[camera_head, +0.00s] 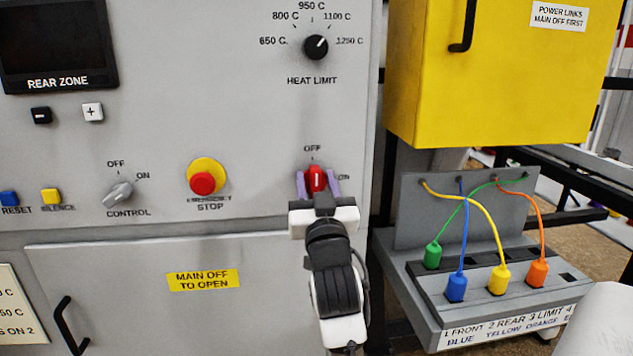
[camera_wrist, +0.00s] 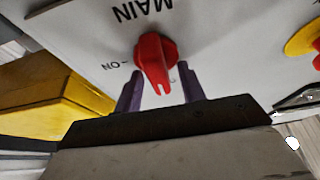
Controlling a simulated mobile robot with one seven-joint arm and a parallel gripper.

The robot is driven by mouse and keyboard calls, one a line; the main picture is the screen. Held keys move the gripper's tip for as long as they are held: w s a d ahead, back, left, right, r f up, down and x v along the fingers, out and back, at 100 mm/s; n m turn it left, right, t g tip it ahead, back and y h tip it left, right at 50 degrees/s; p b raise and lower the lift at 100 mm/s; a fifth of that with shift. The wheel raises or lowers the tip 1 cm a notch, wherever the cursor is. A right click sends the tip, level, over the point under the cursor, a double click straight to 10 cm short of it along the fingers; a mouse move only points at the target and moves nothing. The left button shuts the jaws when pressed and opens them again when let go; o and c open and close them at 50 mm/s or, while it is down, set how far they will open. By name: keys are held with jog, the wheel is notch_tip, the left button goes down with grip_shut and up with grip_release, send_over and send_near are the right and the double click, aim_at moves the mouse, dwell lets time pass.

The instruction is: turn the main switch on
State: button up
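The main switch (camera_head: 316,180) is a red rotary knob low on the right of the grey panel. Its white mark stands upright towards OFF; the ON label is to its right, partly covered by my gripper. In the wrist view, the red knob (camera_wrist: 153,52) appears upside down below the word MAIN, with ON at its left. My gripper (camera_head: 317,176) is open, with one purple finger on each side of the knob. In the wrist view, gaps show between the knob and the fingers of my gripper (camera_wrist: 160,72).
A red emergency stop button (camera_head: 202,183) on a yellow base and a grey control knob (camera_head: 118,194) are to the left. The heat limit dial (camera_head: 316,47) is above. A yellow box (camera_head: 490,75) and a shelf with coloured plugs (camera_head: 455,288) stand right.

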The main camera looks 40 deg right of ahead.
grip_shut()
